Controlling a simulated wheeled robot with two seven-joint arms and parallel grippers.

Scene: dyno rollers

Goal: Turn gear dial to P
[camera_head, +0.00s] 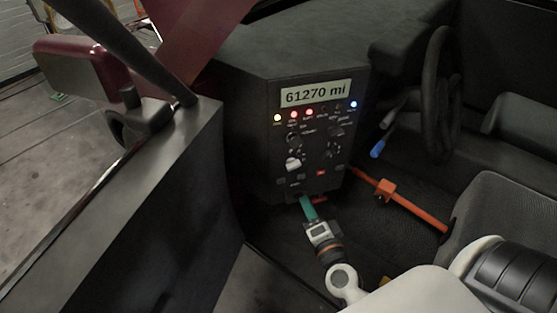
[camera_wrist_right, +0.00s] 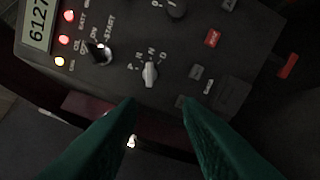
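The gear dial (camera_wrist_right: 150,73) is a small pale knob with small letters around it, P among them. In the right wrist view its long side runs nearly straight up and down; which letter it points at is too small to tell surely. In the head view the dial (camera_head: 293,163) sits low on the left of the black dashboard panel (camera_head: 345,172). My right gripper (camera_wrist_right: 159,101) has green fingers, spread apart and empty, with their tips just short of the dial and not touching it. In the head view the right gripper (camera_head: 305,199) is below the panel. My left gripper is not in view.
An ignition knob marked START (camera_wrist_right: 99,53) is beside the dial. Red, yellow and blue lights and a mileage display (camera_head: 316,94) are above. An orange bar (camera_head: 412,206) crosses the floor to the right. A door panel (camera_head: 135,215) stands left; a steering wheel (camera_head: 433,80) is right.

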